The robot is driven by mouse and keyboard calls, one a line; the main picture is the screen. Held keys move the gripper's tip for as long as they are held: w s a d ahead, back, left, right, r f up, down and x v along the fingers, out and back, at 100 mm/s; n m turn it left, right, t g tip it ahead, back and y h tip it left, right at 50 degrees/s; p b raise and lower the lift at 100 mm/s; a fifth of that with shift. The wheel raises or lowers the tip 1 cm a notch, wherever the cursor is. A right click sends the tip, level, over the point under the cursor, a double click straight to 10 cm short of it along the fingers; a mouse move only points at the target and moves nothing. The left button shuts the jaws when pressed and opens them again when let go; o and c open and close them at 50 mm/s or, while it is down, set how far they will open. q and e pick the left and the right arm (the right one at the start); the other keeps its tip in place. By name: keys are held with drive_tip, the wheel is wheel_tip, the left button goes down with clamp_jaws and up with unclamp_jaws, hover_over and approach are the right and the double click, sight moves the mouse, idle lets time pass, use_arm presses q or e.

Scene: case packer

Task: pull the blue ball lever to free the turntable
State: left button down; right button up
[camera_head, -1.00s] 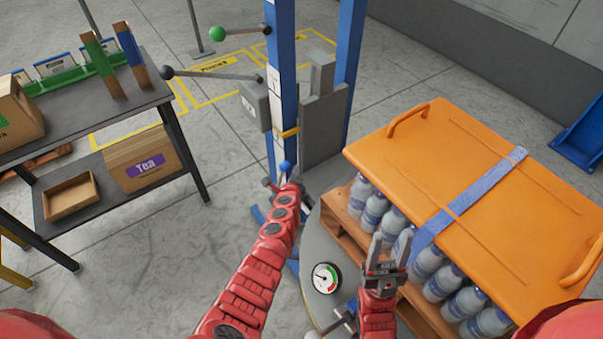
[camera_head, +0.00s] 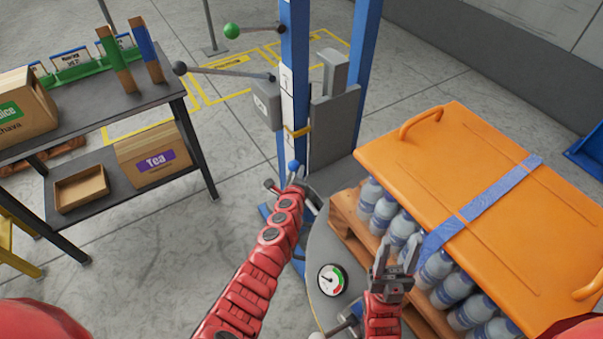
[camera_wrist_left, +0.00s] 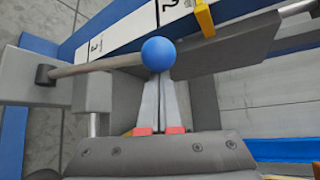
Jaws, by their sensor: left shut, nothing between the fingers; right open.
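The blue ball (camera_head: 293,167) is at the end of its lever, low at the blue column. In the left wrist view the ball (camera_wrist_left: 159,54) sits at my left fingertips and hides their ends; the lever rod (camera_wrist_left: 105,65) runs left to a dark pivot. My left gripper (camera_head: 302,184) is shut with nothing between its fingers, right by the ball; I cannot tell whether they touch. The grey turntable (camera_head: 318,245) lies under a wooden pallet of bottles. My right gripper (camera_head: 395,254) is open and empty, in front of the bottles.
An orange cover (camera_head: 450,160) with a blue strap tops the bottles (camera_head: 383,217). A gauge (camera_head: 332,280) is on the turntable. Black-ball (camera_head: 180,68) and green-ball (camera_head: 232,31) levers stick out from the column (camera_head: 294,80). A table with boxes stands left; floor between is clear.

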sight(293, 171)
use_arm(q)
drive_tip(key=shift+s+a, duration=0.1)
drive_tip(key=shift+a, duration=0.15)
drive_tip(key=shift+s+a+r+n+t+h+b, duration=0.2)
drive_tip(key=shift+s+a+n+t+b, duration=0.2)
drive_tip(key=shift+a, duration=0.2)
drive_tip(key=shift+s+a+r+n+t+h+b, duration=0.1)
drive_tip(key=shift+s+a+r+n+t+b, duration=0.15)
drive_tip(key=shift+a+b, duration=0.3)
drive_tip(key=shift+s+f, duration=0.1)
drive_tip(key=shift+s, duration=0.05)
drive_tip(key=shift+s+a+r, duration=0.2)
drive_tip(key=shift+s+a, duration=0.1)
drive_tip(key=shift+a, duration=0.15)
drive_tip(key=s+a, duration=0.3)
drive_tip(key=a, duration=0.2)
drive_tip(key=shift+s+a+f, duration=0.4)
